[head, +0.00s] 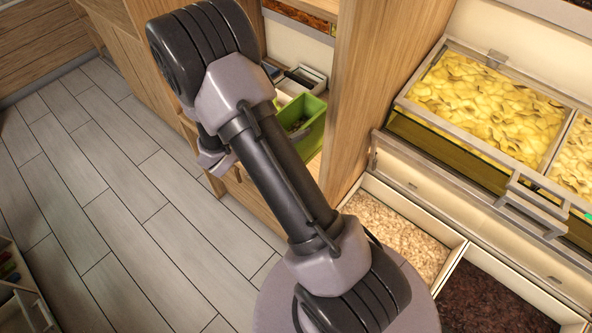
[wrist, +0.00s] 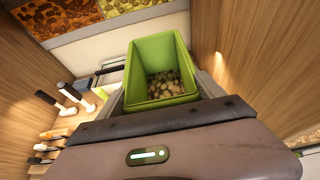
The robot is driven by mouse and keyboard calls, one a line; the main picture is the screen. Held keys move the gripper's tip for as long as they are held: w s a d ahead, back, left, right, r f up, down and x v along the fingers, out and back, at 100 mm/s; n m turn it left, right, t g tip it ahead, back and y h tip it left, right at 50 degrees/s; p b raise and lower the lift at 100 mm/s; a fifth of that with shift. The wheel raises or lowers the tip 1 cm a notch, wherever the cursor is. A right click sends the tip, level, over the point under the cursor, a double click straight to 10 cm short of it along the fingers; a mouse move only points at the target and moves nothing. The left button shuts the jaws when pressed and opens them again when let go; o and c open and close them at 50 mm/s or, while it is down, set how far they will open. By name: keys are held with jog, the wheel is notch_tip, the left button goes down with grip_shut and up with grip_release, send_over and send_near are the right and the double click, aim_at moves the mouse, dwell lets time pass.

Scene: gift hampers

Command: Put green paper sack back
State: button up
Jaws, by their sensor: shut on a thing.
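The green paper sack (wrist: 151,52) is an open-topped green container with small brown and pale pieces inside. It is upright, close in front of the wrist camera. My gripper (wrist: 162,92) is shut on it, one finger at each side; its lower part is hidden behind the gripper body. In the head view the green sack (head: 314,133) shows to the right of my arm, in a wooden shelf bay, partly hidden by the arm. I cannot tell whether its base touches the shelf.
Wooden panels (wrist: 235,45) stand close on both sides of the sack. Dark-handled tools (wrist: 70,92) lie at the left, and a light tray (head: 303,80) is behind the sack. Glass-fronted yellow bins (head: 490,95) and open drawers (head: 400,225) are at the right.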

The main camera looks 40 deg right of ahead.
jog(key=shift+a, duration=0.1)
notch_tip(320, 180, down, 10)
jog(key=shift+r+b, duration=0.2)
jog(key=shift+b, duration=0.75)
jog(key=shift+f, duration=0.1)
jog(key=o, duration=2.1)
